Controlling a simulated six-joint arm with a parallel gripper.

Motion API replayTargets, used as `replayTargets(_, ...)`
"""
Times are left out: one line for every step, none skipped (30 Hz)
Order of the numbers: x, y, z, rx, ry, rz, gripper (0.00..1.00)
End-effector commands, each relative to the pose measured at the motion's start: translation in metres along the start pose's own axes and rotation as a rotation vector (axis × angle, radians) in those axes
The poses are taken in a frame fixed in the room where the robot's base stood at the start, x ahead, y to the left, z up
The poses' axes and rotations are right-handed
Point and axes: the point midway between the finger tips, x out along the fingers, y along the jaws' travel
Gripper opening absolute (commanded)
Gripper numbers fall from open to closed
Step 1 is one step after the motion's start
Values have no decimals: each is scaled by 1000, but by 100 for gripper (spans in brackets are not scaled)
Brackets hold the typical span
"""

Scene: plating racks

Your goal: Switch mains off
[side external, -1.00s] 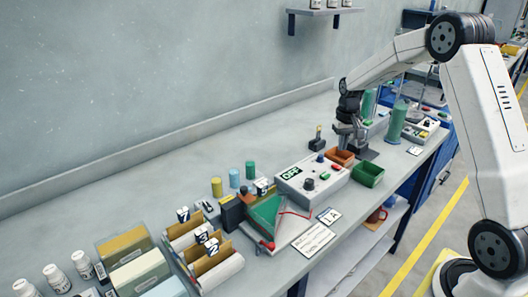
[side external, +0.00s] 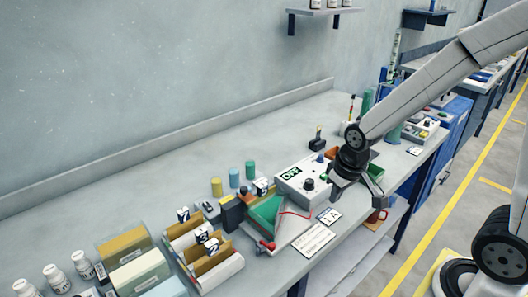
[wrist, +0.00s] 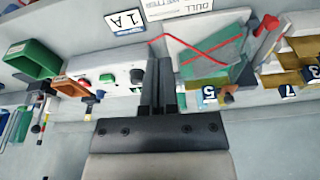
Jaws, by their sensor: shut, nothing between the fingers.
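The white control box (side external: 288,187) stands on the bench with a green sign reading OFF (side external: 291,173). On it are a black knob (side external: 309,184) and a blue knob (side external: 320,157). In the wrist view the box (wrist: 122,88) shows the black knob (wrist: 137,76) and a green button (wrist: 107,77). My gripper (side external: 356,190) is at the box's right end in the side view, partly covering it. In the wrist view my gripper's fingers (wrist: 157,64) are together and empty, close beside the black knob; contact cannot be told.
A green bin (side external: 376,173) and an orange bin (side external: 332,153) stand by the box's right end, partly behind my arm. A green wedge fixture (side external: 267,214) and a rack of numbered tags (side external: 224,268) are to the left. A 1A card (side external: 329,216) lies in front.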

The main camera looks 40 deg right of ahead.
Motion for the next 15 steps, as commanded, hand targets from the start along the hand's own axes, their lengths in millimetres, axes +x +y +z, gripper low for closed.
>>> replayTargets(-1, -7, 11, -23, 9, -4, 0)
replayTargets(-1, -9, 16, -33, 14, -6, 0)
replayTargets(-2, -12, 21, -44, 19, -9, 0)
replayTargets(-2, -14, 25, -52, 22, -10, 0)
replayTargets(-2, -16, 28, -58, 26, -12, 0)
replayTargets(-2, -17, 32, -64, 28, -13, 0)
replayTargets(-2, -18, 34, -68, 30, -14, 0)
replayTargets(-2, -18, 35, -71, 31, -14, 0)
replayTargets(-2, -19, 37, -73, 32, -15, 0)
replayTargets(-2, -19, 37, -74, 33, -15, 0)
replayTargets(-2, -19, 38, -75, 33, -15, 0)
replayTargets(-2, -19, 38, -75, 33, -15, 0)
replayTargets(-2, -19, 38, -75, 33, -15, 0)
replayTargets(-2, -19, 37, -74, 33, -15, 0)
replayTargets(-2, -19, 37, -74, 33, -15, 0)
